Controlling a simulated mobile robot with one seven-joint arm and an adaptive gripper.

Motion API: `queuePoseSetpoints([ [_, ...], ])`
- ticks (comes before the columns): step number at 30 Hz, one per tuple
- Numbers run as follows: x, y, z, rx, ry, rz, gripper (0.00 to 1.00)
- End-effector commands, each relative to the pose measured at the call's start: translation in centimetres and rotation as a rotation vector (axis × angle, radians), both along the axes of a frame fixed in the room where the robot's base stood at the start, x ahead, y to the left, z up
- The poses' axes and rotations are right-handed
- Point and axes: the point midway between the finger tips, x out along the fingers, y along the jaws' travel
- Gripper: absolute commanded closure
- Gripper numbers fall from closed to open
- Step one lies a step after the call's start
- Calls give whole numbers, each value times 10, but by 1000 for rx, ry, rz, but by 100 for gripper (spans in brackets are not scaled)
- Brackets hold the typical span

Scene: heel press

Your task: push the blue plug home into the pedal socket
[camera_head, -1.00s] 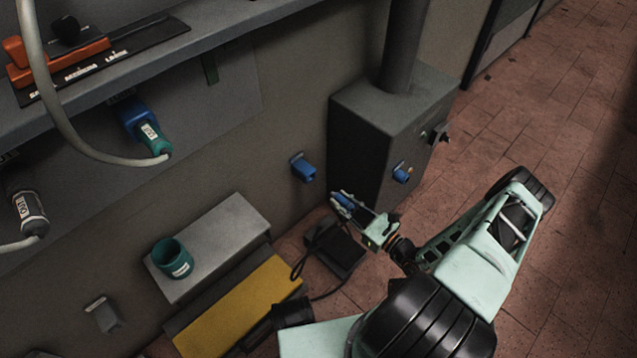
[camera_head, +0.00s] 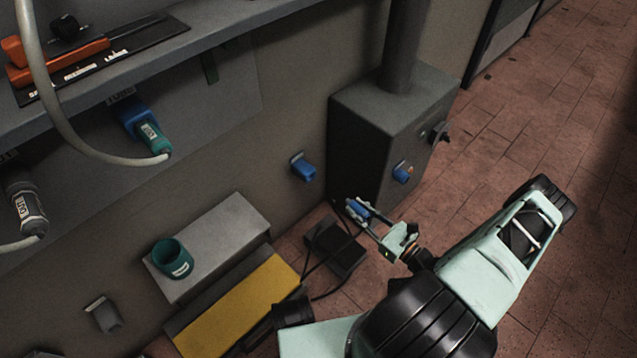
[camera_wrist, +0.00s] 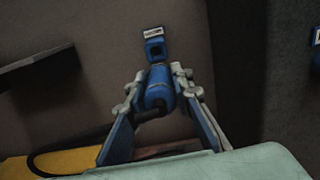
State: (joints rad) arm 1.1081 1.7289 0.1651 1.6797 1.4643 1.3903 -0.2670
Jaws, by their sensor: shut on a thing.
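My gripper (camera_head: 358,210) is shut on the blue plug (camera_head: 357,208), low in front of the wall and the grey box. In the wrist view the plug (camera_wrist: 158,90) lies between the two fingers and points away from me. A blue socket (camera_head: 304,168) with a square opening sits on the wall; in the wrist view this socket (camera_wrist: 154,46) is just beyond the plug tip. The head view shows plug and socket apart. A second blue socket (camera_head: 401,172) is on the grey box. Labels are too small to read, so I cannot tell which is the pedal socket.
The black pedal (camera_head: 338,246) lies on the floor beside my gripper, with a dark cable. The grey box (camera_head: 365,130) stands close behind my gripper. A grey step (camera_head: 215,235) with a teal cup (camera_head: 172,258) and a yellow-topped block (camera_head: 235,305) are at left. Floor at right is clear.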

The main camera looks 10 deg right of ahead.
Motion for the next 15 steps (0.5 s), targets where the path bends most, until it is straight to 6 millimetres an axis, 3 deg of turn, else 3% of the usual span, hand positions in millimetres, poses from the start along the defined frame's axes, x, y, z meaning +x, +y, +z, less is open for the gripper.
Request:
queuePoseSetpoints([
  [1, -18, 4, -9, 18, 32, 1, 100],
  [15, -41, -11, -8, 18, 31, 3, 100],
])
